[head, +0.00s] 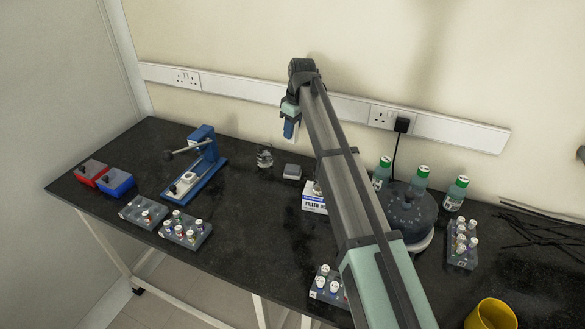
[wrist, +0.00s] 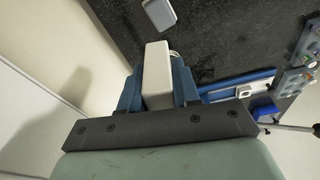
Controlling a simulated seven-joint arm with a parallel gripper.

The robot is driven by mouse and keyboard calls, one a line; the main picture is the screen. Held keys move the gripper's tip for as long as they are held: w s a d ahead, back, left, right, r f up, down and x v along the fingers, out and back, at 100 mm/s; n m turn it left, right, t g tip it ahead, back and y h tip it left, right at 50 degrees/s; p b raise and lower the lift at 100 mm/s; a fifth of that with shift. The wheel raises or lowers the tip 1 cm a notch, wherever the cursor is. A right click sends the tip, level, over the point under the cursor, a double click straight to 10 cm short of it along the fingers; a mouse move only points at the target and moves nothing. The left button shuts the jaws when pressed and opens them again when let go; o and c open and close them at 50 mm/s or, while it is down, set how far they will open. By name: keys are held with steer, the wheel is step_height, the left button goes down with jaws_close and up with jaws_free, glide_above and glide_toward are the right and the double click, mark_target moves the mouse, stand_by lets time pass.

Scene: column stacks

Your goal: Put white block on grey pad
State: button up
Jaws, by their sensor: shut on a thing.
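My gripper (head: 290,128) is raised above the back of the bench, near the wall. In the wrist view my gripper (wrist: 158,88) has its blue fingers shut on the white block (wrist: 156,68), which sticks out past the fingertips. The grey pad (head: 292,172) lies on the black bench, below and apart from the held block. It also shows at the top of the wrist view (wrist: 160,13), with nothing seen on it.
A clear glass item (head: 264,157) stands just left of the pad, and a white filter box (head: 314,198) lies to its right. A blue press (head: 206,165) stands further left. A dark round carousel (head: 410,212) and green-capped bottles stand right.

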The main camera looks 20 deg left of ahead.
steer(key=shift+s+d+f+n, duration=0.15)
steer(key=shift+s+n, duration=0.25)
steer(key=shift+n, duration=0.5)
steer(key=shift+f, duration=0.1)
glide_above(290, 167)
steer(key=shift+w+d+f, duration=0.1)
steer(key=shift+d+f, duration=0.1)
steer(key=shift+f, duration=2.25)
steer(key=shift+d+f, duration=0.15)
steer(key=shift+f, duration=2.25)
steer(key=shift+f, duration=0.15)
steer(key=o, duration=1)
steer(key=r, duration=0.4)
steer(key=d+r, duration=0.1)
steer(key=r, duration=0.7)
steer(key=shift+d+r, duration=0.1)
steer(key=shift+d, duration=0.3)
